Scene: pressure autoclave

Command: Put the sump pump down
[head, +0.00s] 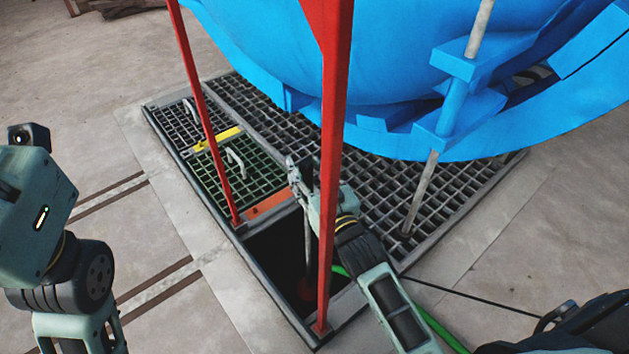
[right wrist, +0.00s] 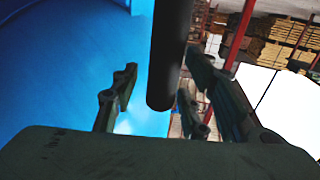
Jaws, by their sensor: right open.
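My right gripper is open at the pole's upper end. In the right wrist view, the dark end of a pole (right wrist: 170,60) stands between the spread fingers of my right gripper (right wrist: 170,100), with gaps on both sides. Whether the pump touches the pit floor is hidden in shadow. My left arm shows at the left edge; its fingers are out of view.
Red posts (head: 335,130) stand close beside the pit and my right arm. A large blue vessel (head: 400,60) hangs over the grating (head: 390,185). A green hose (head: 440,328) and a black cable (head: 480,299) run right. Bare concrete floor (head: 80,130) lies left.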

